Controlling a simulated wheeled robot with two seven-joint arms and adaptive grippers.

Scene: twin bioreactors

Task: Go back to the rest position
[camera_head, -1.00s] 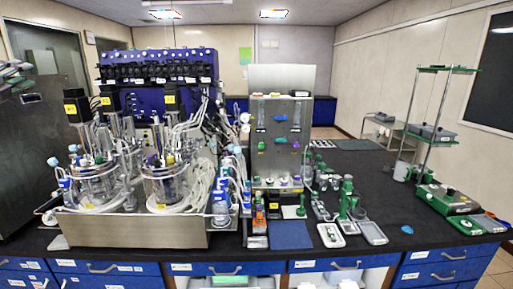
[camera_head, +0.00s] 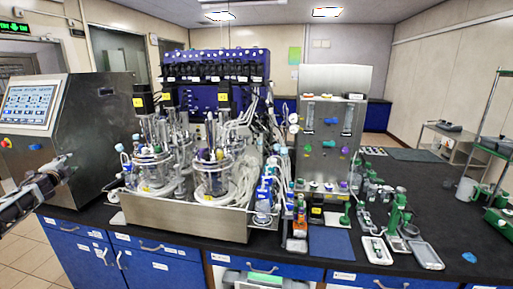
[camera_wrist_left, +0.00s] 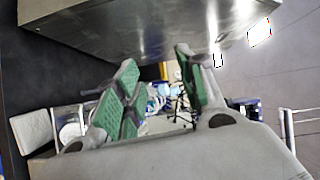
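My left gripper (camera_head: 66,167) comes in from the left edge in the head view, in front of the grey control cabinet and left of the bioreactors. In the left wrist view its two green-padded fingers (camera_wrist_left: 158,62) stand apart, with nothing visible between them. My right gripper is not in view. The twin glass bioreactors (camera_head: 212,177) stand in a steel tray (camera_head: 185,217) on the black bench (camera_head: 455,215).
The control cabinet (camera_head: 95,125) with a lit screen stands close behind my left gripper. A steel panel (camera_head: 335,110) with knobs stands right of the bioreactors. A blue mat (camera_head: 331,243) and green-and-grey stands (camera_head: 398,215) lie further right. Floor (camera_head: 40,258) shows at lower left.

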